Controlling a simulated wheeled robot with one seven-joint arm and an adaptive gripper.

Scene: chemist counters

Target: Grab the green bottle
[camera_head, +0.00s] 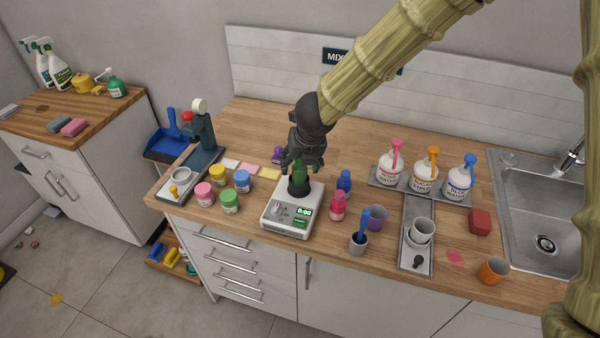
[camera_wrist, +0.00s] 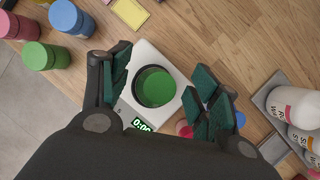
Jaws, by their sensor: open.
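A green bottle (camera_head: 298,172) stands upright in the dark holder of a white device (camera_head: 290,222) with a lit green display. In the wrist view the green bottle (camera_wrist: 155,87) is seen from above as a green disc in a dark ring, on the white device (camera_wrist: 138,112). My gripper (camera_head: 303,158) is above the device, around the bottle's upper part. Gaps show between the pads and the bottle. The dark palm fills the lower part of that view.
Pink, yellow, blue and green jars (camera_head: 230,202) stand left of the device. Blue and pink small bottles (camera_head: 338,207) stand close on its right. Purple cup (camera_head: 377,218), tray with wash bottles (camera_head: 426,192) and sink (camera_head: 543,225) are farther right. The wood behind the tray is clear.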

